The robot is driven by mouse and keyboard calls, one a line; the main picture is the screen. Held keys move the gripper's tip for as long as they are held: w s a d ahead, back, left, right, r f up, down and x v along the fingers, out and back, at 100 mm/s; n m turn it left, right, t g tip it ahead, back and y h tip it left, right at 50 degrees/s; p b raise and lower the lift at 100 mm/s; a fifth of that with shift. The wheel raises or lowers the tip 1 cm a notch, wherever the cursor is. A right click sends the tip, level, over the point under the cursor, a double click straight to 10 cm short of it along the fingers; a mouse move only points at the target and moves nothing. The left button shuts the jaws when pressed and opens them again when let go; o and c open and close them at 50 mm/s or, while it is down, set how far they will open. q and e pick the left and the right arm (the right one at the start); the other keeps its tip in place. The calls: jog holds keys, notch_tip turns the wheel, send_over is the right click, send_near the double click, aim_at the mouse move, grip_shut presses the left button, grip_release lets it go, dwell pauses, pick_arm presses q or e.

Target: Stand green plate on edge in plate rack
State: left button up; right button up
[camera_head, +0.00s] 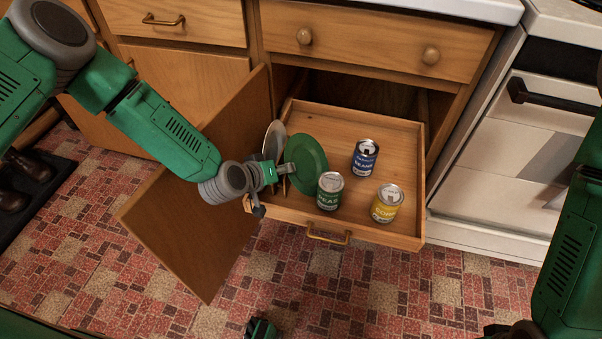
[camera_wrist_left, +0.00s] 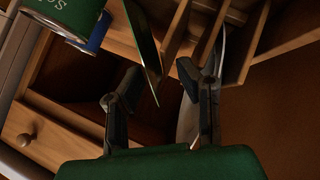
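The green plate (camera_head: 309,163) stands tilted on edge in the pulled-out drawer, at the right side of the wooden plate rack (camera_wrist_left: 206,38). In the left wrist view the green plate (camera_wrist_left: 145,45) shows nearly edge-on, beside the rack's slats. My left gripper (camera_head: 284,172) is at the plate's left side, low over the drawer's front left. In the left wrist view its two fingers (camera_wrist_left: 158,68) are spread apart, with the plate's lower edge showing between them. Contact with the plate cannot be told.
A pale plate (camera_head: 274,139) stands left of the green one. A green can (camera_head: 330,191), blue can (camera_head: 364,158) and yellow can (camera_head: 387,203) stand in the drawer (camera_head: 405,150). An open cabinet door (camera_head: 195,235) is left of it, a white stove (camera_head: 510,160) right.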

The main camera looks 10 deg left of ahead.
pick_arm(q)
jog(key=shift+d+r, duration=0.1)
jog(key=shift+d, duration=0.3)
jog(key=c, duration=0.6)
jog(key=shift+d, duration=0.2)
grip_shut()
pick_arm(e)
jog(key=shift+d+f, duration=0.15)
jog(key=shift+d, duration=0.4)
pick_arm(q)
jog(key=shift+a, duration=0.25)
pick_arm(e)
jog(key=shift+a, duration=0.2)
